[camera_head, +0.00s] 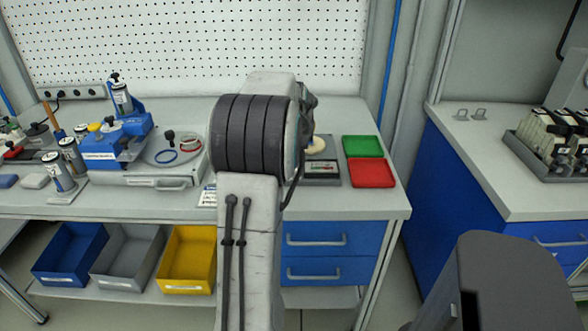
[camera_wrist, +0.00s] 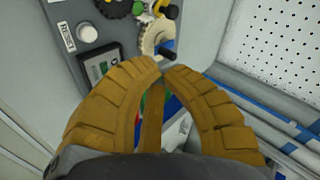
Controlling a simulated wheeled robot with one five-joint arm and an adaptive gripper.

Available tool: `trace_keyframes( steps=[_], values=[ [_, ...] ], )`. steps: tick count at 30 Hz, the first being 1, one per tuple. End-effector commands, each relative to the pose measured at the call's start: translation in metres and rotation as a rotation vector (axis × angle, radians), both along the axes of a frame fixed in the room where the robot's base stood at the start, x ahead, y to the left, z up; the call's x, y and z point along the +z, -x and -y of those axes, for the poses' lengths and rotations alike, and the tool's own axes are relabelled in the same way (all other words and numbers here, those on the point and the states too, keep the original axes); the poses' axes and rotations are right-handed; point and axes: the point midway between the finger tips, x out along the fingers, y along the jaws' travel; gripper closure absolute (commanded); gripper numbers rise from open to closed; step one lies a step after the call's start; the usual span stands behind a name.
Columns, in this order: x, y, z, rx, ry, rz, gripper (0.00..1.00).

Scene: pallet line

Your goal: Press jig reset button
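In the wrist view, a white round button (camera_wrist: 88,32) sits on a grey jig panel (camera_wrist: 62,14) beside a label reading RESET (camera_wrist: 67,37). My gripper (camera_wrist: 161,68) has brown ridged fingers with their tips together and nothing visible between them. The tips are to the lower right of the button in the picture and apart from it. In the head view, my arm covers my gripper and much of the jig; a dark-framed display (camera_head: 320,168) shows just right of the arm. The button cannot be made out there.
In the wrist view, a cream toothed wheel (camera_wrist: 152,38) with a black knob (camera_wrist: 167,53) is close beyond the fingertips. In the head view, a green tray (camera_head: 362,146) and a red tray (camera_head: 372,173) lie right of the jig. A blue fixture (camera_head: 115,140) stands left.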

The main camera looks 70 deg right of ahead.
Motion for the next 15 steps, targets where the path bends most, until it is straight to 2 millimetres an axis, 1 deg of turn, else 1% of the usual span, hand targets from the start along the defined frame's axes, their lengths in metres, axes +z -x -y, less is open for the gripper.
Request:
trace_keyframes(
  steps=[5,11,15],
  values=[
    [-0.007,0.0,0.0,0.001,-0.002,-0.001,1.0],
    [-0.027,0.0,0.0,0.001,-0.003,-0.001,1.0],
    [-0.044,0.0,-0.001,0.001,-0.003,-0.001,1.0]
  ],
)
